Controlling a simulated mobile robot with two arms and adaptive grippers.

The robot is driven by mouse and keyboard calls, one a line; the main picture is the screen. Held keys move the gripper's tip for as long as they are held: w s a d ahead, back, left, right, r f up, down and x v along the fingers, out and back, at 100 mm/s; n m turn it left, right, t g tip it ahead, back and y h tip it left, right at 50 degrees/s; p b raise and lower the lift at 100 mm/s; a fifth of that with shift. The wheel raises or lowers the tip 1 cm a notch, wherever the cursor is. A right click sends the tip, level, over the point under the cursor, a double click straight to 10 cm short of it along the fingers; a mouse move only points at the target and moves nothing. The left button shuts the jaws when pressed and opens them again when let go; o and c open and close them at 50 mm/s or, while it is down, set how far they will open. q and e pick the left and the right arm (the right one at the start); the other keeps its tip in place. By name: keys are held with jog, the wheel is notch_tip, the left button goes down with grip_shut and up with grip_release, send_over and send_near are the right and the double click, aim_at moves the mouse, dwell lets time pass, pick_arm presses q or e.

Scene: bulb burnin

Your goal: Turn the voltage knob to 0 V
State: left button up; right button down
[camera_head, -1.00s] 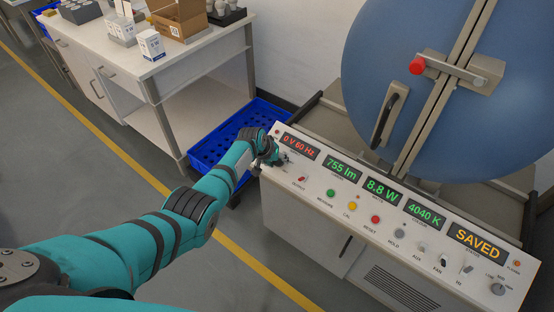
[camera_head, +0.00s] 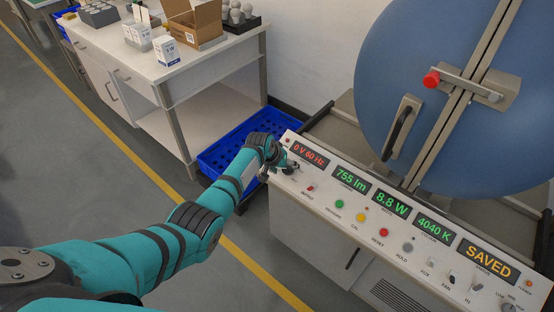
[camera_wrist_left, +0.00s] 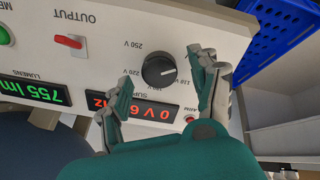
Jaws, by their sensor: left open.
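The voltage knob (camera_wrist_left: 159,71) is a round black dial on the white control panel (camera_wrist_left: 185,20), with voltage marks around it. In the left wrist view it lies between the two fingers of my left gripper (camera_wrist_left: 160,85), which is open and not closed on it. The red supply display (camera_head: 308,153) reads 0 V 60 Hz in the head view; it is partly covered by a finger in the wrist view (camera_wrist_left: 150,110). In the head view my left gripper (camera_head: 285,168) is at the panel's left end and hides the knob. My right gripper is not in view.
Green displays, an orange SAVED display (camera_head: 487,259), coloured buttons and switches run along the panel. A big blue sphere (camera_head: 440,90) with a red-tipped latch stands behind it. A blue crate (camera_head: 225,150) and a white bench (camera_head: 190,65) with boxes are to the left.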

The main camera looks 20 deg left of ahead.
pick_arm(q)
jog(key=v, duration=1)
jog(key=shift+s, duration=0.1)
jog(key=s+a+f+m+g+y, duration=0.1)
jog(key=s+f, duration=0.9)
jog(key=f, duration=0.4)
jog(key=s+a+f+g+y, duration=0.1)
jog(key=s+f, duration=0.9)
jog(key=f, duration=0.4)
jog(key=s+f+m+g, duration=0.1)
jog(key=s+f, duration=0.3)
jog(key=s, duration=0.7)
jog(key=s+f+m, duration=0.1)
jog(key=s+f, duration=0.4)
jog(key=s, duration=0.7)
jog(key=s+f+m+g, duration=0.1)
jog(key=s+f, duration=0.3)
jog(key=s, duration=0.8)
jog(key=shift+d+f+g, duration=0.3)
jog(key=shift+f, duration=0.1)
